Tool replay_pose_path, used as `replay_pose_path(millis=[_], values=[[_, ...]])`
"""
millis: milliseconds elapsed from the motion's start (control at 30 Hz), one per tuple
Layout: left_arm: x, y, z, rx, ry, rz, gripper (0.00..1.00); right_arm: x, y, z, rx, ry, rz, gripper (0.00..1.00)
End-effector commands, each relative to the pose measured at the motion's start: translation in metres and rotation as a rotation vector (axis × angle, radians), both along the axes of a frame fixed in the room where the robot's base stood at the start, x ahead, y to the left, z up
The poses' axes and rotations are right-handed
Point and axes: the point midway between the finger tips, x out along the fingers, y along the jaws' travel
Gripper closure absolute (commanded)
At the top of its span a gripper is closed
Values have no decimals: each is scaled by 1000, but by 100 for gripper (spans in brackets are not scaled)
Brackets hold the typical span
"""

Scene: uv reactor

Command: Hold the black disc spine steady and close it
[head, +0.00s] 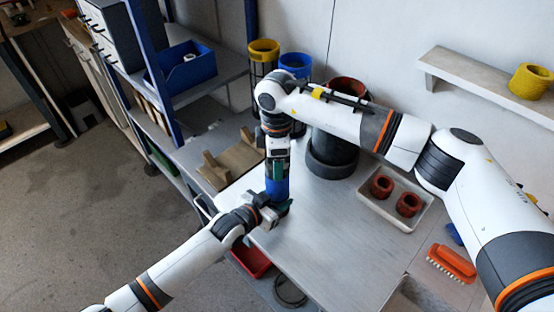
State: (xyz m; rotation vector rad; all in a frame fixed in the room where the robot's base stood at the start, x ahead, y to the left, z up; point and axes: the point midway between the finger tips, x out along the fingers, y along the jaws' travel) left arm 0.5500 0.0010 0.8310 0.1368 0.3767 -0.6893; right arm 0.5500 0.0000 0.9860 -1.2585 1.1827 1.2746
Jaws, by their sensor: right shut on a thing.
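My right gripper (278,176) reaches straight down over the left part of the grey bench and is shut on the top of a blue upright cylinder (277,190). My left gripper (280,208) comes in low from the left, with its fingers at the foot of the same cylinder. I cannot tell whether they are closed around it. I cannot clearly pick out the black disc spine; any dark part between the grippers is hidden. A dark round vessel (331,160) with a wide base stands behind, partly covered by my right arm.
A pale tray (417,222) with two red-brown rings lies on the bench (335,225), with an orange brush (452,263) near it. Yellow (264,46) and blue-topped (295,61) holders stand behind. A wooden rack (232,160) sits left. The middle bench is clear.

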Motion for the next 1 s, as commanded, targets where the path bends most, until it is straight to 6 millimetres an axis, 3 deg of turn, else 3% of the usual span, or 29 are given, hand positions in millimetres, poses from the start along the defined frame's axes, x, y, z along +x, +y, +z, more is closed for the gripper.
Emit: replay_pose_path(millis=[133, 300, 767, 800, 900, 1000], values=[[-1, 0, -1, 1, 2, 0, 100, -1, 4, 0, 7, 0, -283, 68], [-1, 0, -1, 3, 3, -2, 100, -1, 6, 1, 10, -4, -455, 68], [-1, -1, -2, 3, 3, -2, 100, 1, 1, 2, 3, -3, -549, 68], [-1, -1, -2, 2, 2, -2, 100, 1, 1, 2, 3, -3, -549, 44], [-1, -1, -2, 3, 3, -2, 100, 1, 0, 1, 3, -3, -548, 27], [-1, 0, -2, 3, 3, -1, 100, 1, 0, 1, 2, -2, -548, 25]])
